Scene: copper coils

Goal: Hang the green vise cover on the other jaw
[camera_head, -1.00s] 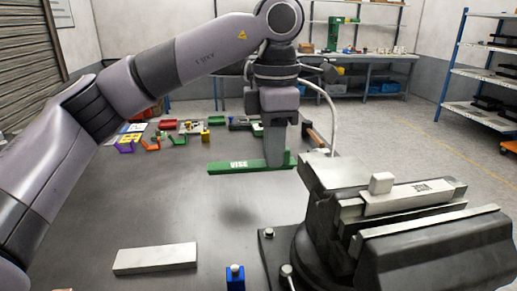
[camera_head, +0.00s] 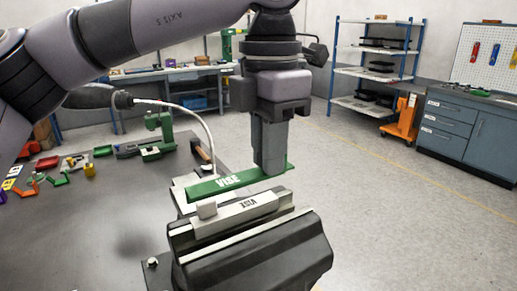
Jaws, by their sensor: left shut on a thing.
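The green vise cover (camera_head: 212,188), a long strip with white "VISE" lettering, is gripped near its right end by my left gripper (camera_head: 270,168). The gripper is shut on it and points straight down. The cover is roughly level, just above and behind the top of the dark bench vise (camera_head: 262,262); I cannot tell whether it touches the far jaw. A pale grey cover (camera_head: 240,214), with dark lettering upside down in the picture and a small block at its left end, lies along the vise top. The far jaw is partly hidden behind the green cover. My right gripper is not in view.
The vise stands at the right edge of the dark workbench (camera_head: 85,230). A lamp's curved white cable (camera_head: 200,125), a hammer (camera_head: 200,150) and a green machine (camera_head: 160,135) are behind it. Small coloured parts lie at the far left. Open floor is to the right.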

